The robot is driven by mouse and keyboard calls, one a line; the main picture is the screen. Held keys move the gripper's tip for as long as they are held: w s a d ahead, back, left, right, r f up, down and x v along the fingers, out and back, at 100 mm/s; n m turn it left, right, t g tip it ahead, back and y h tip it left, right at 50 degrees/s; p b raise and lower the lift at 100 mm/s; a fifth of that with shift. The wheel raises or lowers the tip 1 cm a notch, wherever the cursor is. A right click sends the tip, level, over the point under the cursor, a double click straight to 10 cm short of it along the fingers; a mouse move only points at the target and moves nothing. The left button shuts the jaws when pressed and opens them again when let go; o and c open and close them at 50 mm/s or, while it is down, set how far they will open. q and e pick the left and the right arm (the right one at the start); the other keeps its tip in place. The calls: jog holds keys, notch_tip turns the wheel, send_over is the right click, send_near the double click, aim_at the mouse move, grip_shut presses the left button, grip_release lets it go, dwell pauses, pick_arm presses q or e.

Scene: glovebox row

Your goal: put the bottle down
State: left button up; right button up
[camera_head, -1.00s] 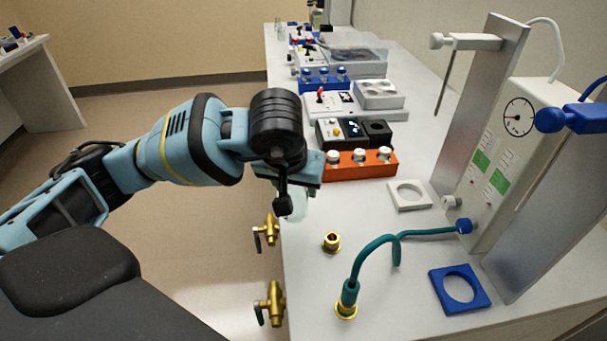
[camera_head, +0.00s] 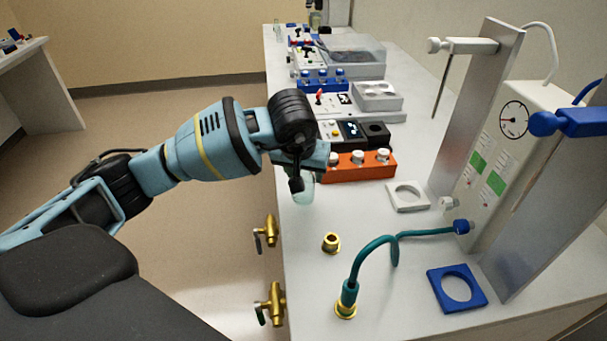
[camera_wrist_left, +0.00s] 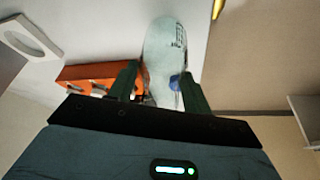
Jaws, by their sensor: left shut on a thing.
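My left gripper (camera_head: 298,182) is shut on a pale, translucent glass bottle (camera_head: 304,193). In the head view the bottle is mostly hidden behind the gripper, and its lower part shows over the left edge of the bench, near the orange rack. In the left wrist view the bottle (camera_wrist_left: 164,55) sits between the two dark green fingers of my gripper (camera_wrist_left: 160,88), with dark markings and a blue spot on its side. I cannot tell whether the bottle touches the bench. My right gripper is not in view.
The orange rack (camera_head: 345,174) with white-capped vials is close to the gripper. A white ring holder (camera_head: 389,197) and a blue ring holder (camera_head: 434,289) lie on the bench (camera_head: 310,285). A brass fitting (camera_head: 331,243) and a teal hose (camera_head: 371,246) stand nearer. Brass taps (camera_head: 270,231) line the edge.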

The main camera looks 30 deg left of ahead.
pick_arm(q)
jog(key=shift+f, duration=0.55)
jog(key=shift+f, duration=0.2)
jog(key=o, duration=1.1)
jog(key=shift+r, duration=0.4)
jog(key=v, duration=1.1)
jog(key=shift+s+d+r, duration=0.1)
jog(key=shift+s+r, duration=0.1)
jog(key=shift+s, duration=0.1)
